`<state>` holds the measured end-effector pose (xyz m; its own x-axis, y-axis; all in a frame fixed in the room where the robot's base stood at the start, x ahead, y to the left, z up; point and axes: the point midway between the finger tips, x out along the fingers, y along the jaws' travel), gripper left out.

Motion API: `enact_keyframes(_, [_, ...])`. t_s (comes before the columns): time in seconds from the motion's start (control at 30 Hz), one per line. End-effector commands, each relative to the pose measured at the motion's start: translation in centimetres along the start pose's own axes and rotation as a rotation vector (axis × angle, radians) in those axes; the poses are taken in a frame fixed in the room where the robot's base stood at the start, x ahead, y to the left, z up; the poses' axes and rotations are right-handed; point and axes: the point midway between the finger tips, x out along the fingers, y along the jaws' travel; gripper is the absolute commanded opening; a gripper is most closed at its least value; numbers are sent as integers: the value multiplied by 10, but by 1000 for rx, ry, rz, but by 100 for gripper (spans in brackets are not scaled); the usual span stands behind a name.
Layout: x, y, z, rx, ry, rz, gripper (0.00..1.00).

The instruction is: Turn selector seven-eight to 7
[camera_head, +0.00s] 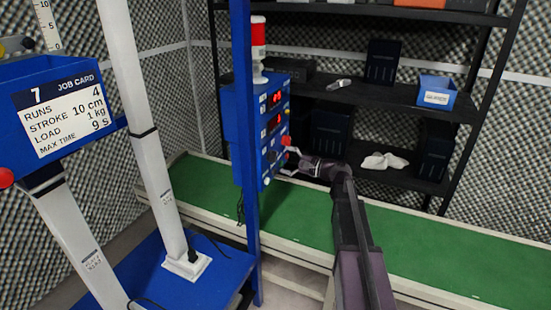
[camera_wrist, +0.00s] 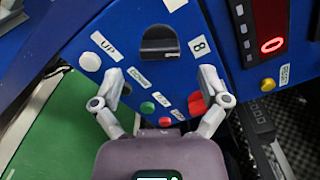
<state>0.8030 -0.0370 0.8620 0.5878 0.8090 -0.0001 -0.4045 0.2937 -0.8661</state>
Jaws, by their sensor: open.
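The blue control box (camera_head: 270,125) stands on a blue post in the head view, with red displays on its face. In the wrist view its blue panel (camera_wrist: 130,30) fills the top. A black selector (camera_wrist: 160,42) sits there at upper middle, with a white label "8" (camera_wrist: 199,46) to its right. No "7" label is readable near it, and I cannot tell its setting. My gripper (camera_wrist: 160,82) is open and empty, its fingers spread below the selector on either side. In the head view my gripper (camera_head: 292,160) is close to the box's right side.
Near my fingers are a white button (camera_wrist: 90,61) by the "UP" label, a green button (camera_wrist: 147,108) and a red button (camera_wrist: 197,104). A green conveyor (camera_head: 420,240) runs below. A dark shelf (camera_head: 400,95) stands behind. A job card (camera_head: 65,110) at left shows 7.

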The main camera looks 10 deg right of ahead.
Motion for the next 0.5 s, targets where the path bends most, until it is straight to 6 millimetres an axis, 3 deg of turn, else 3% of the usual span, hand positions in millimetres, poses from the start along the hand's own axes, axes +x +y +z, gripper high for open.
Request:
enact_keyframes(0.2, [27, 0, -1, 0, -1, 0, 94])
enact_keyframes(0.5, [38, 0, 0, 0, 1, 0, 94])
